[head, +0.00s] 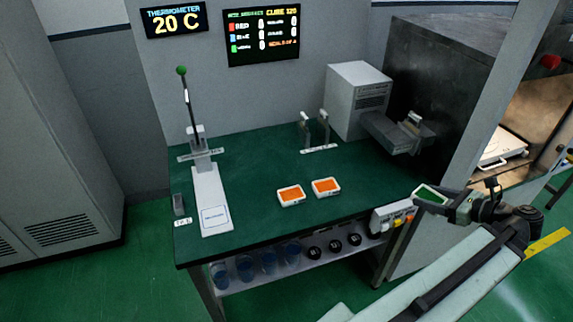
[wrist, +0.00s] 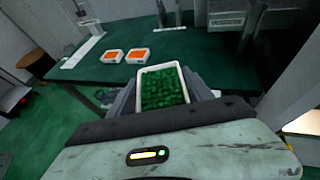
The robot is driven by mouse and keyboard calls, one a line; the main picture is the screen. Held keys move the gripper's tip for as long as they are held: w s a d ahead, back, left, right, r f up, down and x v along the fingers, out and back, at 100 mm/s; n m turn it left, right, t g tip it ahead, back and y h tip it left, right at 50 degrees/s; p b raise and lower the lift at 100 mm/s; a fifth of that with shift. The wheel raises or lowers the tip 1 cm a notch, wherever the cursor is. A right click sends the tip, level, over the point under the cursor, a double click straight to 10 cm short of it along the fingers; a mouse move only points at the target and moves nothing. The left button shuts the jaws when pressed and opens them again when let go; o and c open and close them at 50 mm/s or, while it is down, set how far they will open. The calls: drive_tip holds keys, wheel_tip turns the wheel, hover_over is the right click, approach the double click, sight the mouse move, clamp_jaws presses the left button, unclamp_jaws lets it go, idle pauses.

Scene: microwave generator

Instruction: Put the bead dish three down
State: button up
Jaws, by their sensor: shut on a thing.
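My gripper (head: 446,201) is shut on a white bead dish (head: 431,193) filled with green beads. The held dish is near the right front corner of the green-topped table, above the box with coloured buttons. In the wrist view the green bead dish (wrist: 163,88) sits between the dark fingers, and it looks roughly level. Two white dishes with orange contents, the left one (head: 291,195) and the right one (head: 326,187), stand side by side on the table. They also show in the wrist view, the left (wrist: 111,56) and the right (wrist: 138,55).
A lever press (head: 208,190) stands at the table's left. A bracket stand (head: 316,133), a grey box (head: 357,99) and a dark machine (head: 398,131) are at the back right. A button box (head: 392,216) is on the front edge. The table (head: 255,216) is clear around the orange dishes.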

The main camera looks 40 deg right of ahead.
drive_tip(key=shift+n+y, duration=0.3)
drive_tip(key=shift+y, duration=0.1)
drive_tip(key=a+r+b+x, duration=0.1)
drive_tip(key=b+x, duration=0.1)
drive_tip(key=x, duration=0.8)
drive_tip(key=w+a+r+b+x, duration=0.1)
drive_tip(key=a+b+x, duration=0.1)
drive_tip(key=x, duration=0.9)
drive_tip(key=a+r+b+x, duration=0.1)
drive_tip(key=r+b+x, duration=0.1)
drive_tip(key=x, duration=0.9)
drive_tip(key=shift+w+a+b, duration=0.2)
drive_tip(key=shift+a+b, duration=0.05)
drive_tip(key=shift+b, duration=0.55)
drive_tip(key=shift+d, duration=0.1)
